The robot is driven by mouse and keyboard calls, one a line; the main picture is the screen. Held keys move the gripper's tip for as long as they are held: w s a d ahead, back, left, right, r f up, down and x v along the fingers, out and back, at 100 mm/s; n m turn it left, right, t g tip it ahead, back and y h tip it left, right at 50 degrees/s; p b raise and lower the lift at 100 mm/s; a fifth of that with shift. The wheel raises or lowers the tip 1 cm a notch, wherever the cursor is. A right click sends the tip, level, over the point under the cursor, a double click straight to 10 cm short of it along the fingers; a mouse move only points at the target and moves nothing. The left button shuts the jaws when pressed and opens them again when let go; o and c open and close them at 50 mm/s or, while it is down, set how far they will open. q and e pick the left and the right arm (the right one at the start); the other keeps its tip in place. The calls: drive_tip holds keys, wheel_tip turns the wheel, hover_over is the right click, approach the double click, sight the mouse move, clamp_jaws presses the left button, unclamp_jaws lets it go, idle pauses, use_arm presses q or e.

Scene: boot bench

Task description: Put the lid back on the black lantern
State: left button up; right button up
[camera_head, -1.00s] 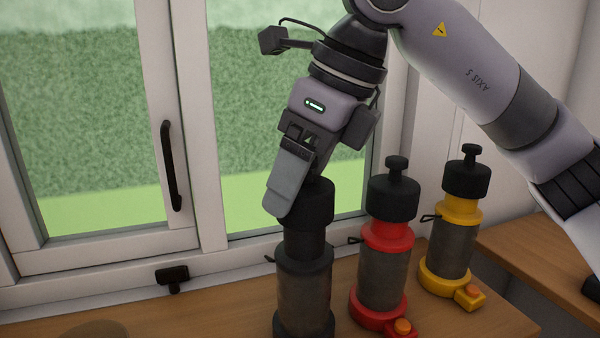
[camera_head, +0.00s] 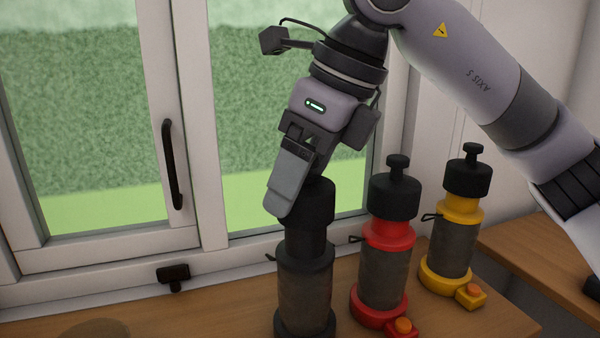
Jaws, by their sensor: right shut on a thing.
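The black lantern (camera_head: 305,290) stands upright on the wooden bench, with a grey cylindrical body and a black collar. Its black lid (camera_head: 318,203) is at the top of the lantern, seated on or touching the neck; I cannot tell how firmly. My right gripper (camera_head: 292,205) points down over the lid and is shut on it. The near finger hides the lid's knob and part of its left side. My left gripper is not in view.
A red lantern (camera_head: 383,268) and a yellow lantern (camera_head: 452,240), both lidded, stand to the right on the bench (camera_head: 220,318). A window with a black handle (camera_head: 171,165) is behind. A brown round thing (camera_head: 97,329) lies at the lower left.

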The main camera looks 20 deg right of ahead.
drive_tip(key=shift+f, duration=0.1)
idle(0.7)
drive_tip(key=o, duration=1.1)
drive_tip(key=shift+o, duration=0.2)
drive_tip(key=shift+r+p, duration=3)
drive_tip(key=shift+r, duration=0.55)
clamp_jaws()
